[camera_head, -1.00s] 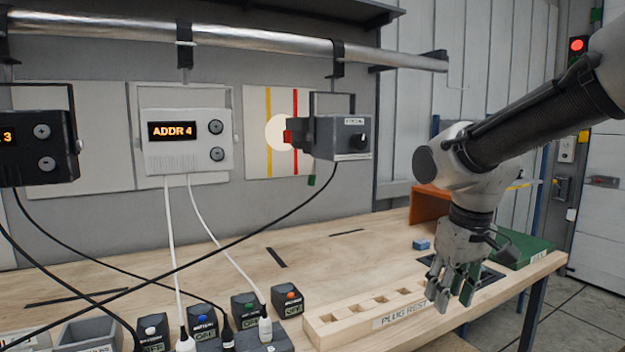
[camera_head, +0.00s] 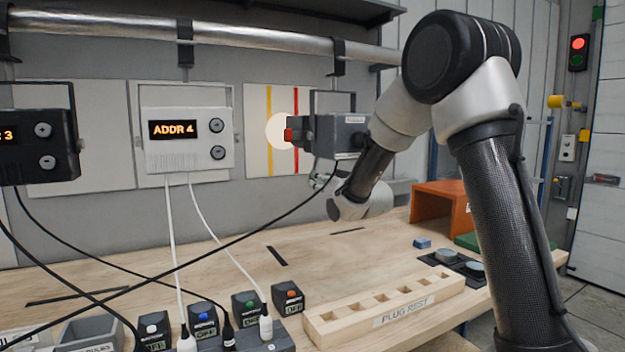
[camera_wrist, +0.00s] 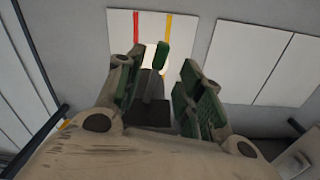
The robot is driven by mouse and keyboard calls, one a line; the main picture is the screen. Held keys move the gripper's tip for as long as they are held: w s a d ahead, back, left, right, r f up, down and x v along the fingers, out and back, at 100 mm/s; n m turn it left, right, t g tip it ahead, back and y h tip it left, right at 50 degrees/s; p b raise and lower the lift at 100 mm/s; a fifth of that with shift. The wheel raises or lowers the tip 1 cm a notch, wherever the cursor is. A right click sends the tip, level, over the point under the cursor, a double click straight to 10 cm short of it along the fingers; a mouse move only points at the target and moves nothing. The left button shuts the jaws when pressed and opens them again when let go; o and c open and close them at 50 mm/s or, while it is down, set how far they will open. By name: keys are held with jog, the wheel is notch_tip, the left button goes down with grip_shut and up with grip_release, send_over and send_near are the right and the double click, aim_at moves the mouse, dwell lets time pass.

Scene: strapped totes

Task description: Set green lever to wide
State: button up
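The grey spotlight (camera_head: 342,137) hangs from a bracket under the pipe, a red part (camera_head: 289,135) at its front left. In the wrist view a small green tab, which looks like the green lever (camera_wrist: 161,55), stands out beside the dark spotlight body (camera_wrist: 147,108). In the head view my arm and gripper cover the place where the lever showed. My gripper (camera_head: 322,183) is just under the spotlight. In the wrist view my gripper (camera_wrist: 160,85) is open, its green-padded fingers apart on either side of the spotlight and lever. I cannot tell whether they touch it.
A bright round spot (camera_head: 280,132) falls on the wall panel between yellow and red stripes. A black cable drops from the spotlight across the bench.

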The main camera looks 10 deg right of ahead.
aim_at(314, 168)
jog(key=x, duration=0.7)
jog(key=shift+f, duration=0.1)
grip_shut()
